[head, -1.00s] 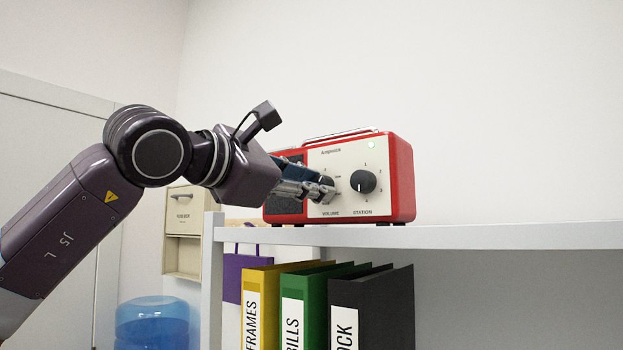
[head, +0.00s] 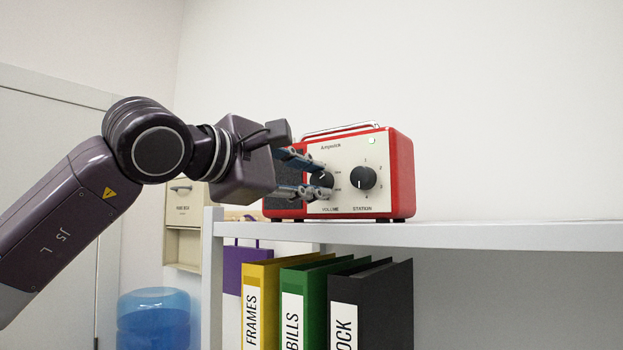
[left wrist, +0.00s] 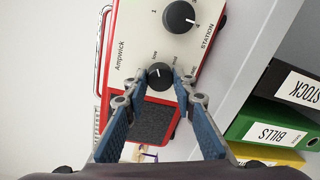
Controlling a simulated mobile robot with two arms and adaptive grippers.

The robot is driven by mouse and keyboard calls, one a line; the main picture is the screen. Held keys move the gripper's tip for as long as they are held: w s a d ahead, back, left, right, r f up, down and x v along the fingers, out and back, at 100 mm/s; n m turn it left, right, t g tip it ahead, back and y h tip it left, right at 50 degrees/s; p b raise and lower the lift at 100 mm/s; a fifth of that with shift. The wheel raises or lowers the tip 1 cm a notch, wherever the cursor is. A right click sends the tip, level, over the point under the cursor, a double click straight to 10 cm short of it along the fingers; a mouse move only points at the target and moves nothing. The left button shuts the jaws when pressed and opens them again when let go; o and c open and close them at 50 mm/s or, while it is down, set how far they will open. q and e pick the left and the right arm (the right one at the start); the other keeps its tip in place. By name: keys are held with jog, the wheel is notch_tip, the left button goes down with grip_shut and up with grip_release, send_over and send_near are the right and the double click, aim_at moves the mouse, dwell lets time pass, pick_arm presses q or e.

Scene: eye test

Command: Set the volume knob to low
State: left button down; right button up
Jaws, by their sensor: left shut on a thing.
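The red radio (head: 402,175) with a cream front stands on the white shelf. Its black volume knob (head: 322,180) is left of the station knob (head: 363,178). My left gripper (head: 323,178) is shut on the volume knob, one finger above it and one below in the head view. In the left wrist view, the volume knob (left wrist: 160,76) sits between the two fingertips (left wrist: 159,82). My right gripper is not in view.
The shelf (head: 480,235) is bare right of the radio. Below it stand yellow (head: 262,275), green (head: 312,275) and black (head: 385,300) binders. A blue water bottle (head: 153,320) and a beige cabinet (head: 184,248) are at the lower left.

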pick_arm(q)
jog(key=c, duration=1.6)
grip_release()
jog(key=shift+s, duration=0.1)
jog(key=v, duration=1.2)
